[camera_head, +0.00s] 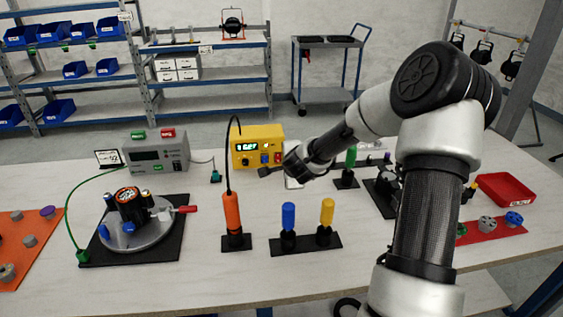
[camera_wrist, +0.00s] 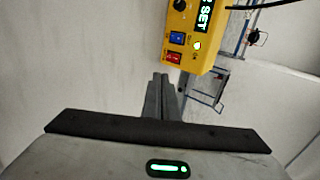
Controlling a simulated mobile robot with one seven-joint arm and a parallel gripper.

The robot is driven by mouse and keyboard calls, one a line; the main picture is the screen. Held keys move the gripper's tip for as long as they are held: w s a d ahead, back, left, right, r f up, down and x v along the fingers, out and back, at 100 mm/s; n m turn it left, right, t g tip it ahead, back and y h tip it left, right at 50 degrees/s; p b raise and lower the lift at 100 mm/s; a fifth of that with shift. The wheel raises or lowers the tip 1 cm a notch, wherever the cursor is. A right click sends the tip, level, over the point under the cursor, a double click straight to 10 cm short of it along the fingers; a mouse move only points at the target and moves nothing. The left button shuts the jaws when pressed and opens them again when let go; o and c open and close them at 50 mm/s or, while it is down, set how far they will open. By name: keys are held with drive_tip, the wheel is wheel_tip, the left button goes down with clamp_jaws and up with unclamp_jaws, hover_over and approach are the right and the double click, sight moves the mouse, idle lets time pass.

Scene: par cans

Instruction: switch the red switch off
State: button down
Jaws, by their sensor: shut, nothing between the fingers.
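A yellow control box (camera_head: 270,134) stands on the white table near its back, with a lit display, a black knob and a row of small controls.
An orange-handled tool (camera_head: 232,212) with a black cord stands left of my gripper. A blue handle (camera_head: 288,215) and a yellow handle (camera_head: 327,211) stand on a black base in front. A grey instrument (camera_head: 157,154) is at the left, a red tray (camera_head: 505,190) far right.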

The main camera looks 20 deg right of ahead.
approach(280, 158)
drive_tip(key=f, duration=0.3)
drive_tip(key=f+b, duration=0.1)
drive_tip(key=shift+w+d+f, duration=0.1)
drive_tip(key=shift+w+f, duration=0.15)
drive_tip(key=w, duration=0.2)
drive_tip(key=shift+w+d, duration=0.25)
drive_tip(key=shift+w+d+f, duration=0.15)
drive_tip(key=shift+w, duration=0.55)
drive_tip(key=shift+w+f, duration=0.1)
drive_tip(key=shift+w, duration=0.05)
drive_tip(key=shift+r+p, duration=0.7)
drive_tip(key=shift+r, duration=0.25)
drive_tip(key=shift+f, duration=0.15)
